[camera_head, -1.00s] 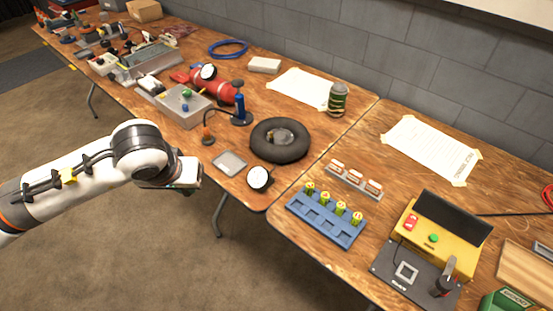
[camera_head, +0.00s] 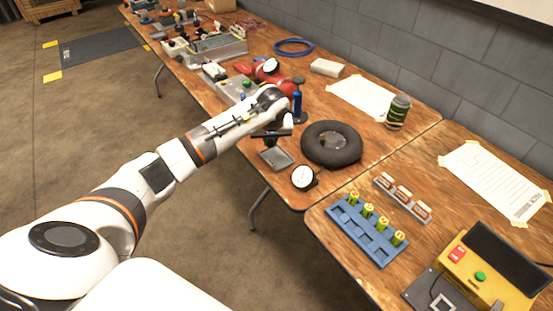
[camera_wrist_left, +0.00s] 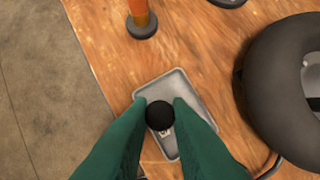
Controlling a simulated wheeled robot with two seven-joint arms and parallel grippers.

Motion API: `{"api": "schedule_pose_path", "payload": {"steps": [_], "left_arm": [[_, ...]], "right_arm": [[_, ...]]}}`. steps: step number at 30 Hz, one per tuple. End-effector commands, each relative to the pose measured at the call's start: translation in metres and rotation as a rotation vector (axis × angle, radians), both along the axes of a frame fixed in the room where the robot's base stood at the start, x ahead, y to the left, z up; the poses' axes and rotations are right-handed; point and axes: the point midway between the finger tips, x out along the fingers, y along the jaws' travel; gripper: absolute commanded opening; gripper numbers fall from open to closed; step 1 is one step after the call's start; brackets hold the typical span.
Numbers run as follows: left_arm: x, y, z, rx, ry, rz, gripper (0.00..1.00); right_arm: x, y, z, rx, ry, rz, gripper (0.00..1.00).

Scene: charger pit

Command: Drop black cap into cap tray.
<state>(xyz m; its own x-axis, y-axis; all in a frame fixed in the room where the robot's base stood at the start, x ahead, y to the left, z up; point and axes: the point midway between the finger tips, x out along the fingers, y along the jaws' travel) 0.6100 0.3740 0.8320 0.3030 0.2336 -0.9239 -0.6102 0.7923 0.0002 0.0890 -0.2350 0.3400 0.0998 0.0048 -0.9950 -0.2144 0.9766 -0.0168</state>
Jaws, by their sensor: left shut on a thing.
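My left gripper (camera_head: 270,139) holds over the grey cap tray (camera_head: 278,159) near the front edge of the wooden table. In the left wrist view its green fingers (camera_wrist_left: 159,108) are shut on a round black cap (camera_wrist_left: 159,116). The cap lies in front of the middle of the shallow cap tray (camera_wrist_left: 185,92), whose far rim and right side show around it. The cap appears to be above the tray; the exact gap cannot be told. In the head view the cap is not clearly visible. My right gripper is not in view.
A black tire (camera_head: 332,145) lies right of the tray, and a round white gauge (camera_head: 304,177) sits in front. An orange object with a dark base (camera_wrist_left: 142,25) stands beyond the tray. A blue rack (camera_head: 366,233) holds several yellow-green cells on the nearer table.

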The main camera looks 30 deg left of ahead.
Motion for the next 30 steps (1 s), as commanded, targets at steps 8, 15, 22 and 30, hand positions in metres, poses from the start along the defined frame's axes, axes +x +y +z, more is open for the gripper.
{"api": "schedule_pose_path", "payload": {"steps": [8,15,22,30], "left_arm": [[0.000,-0.001,-0.038,-0.002,0.001,-0.001,0.00],[0.000,-0.001,-0.051,-0.001,0.000,0.000,0.00],[0.000,-0.001,-0.051,0.000,0.000,-0.001,0.00],[0.000,0.000,-0.051,0.000,0.002,-0.001,0.43]], "right_arm": [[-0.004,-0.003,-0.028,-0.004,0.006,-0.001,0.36],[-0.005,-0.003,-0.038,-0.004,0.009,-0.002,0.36],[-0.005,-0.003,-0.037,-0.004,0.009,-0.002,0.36],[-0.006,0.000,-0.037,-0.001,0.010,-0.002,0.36]]}}
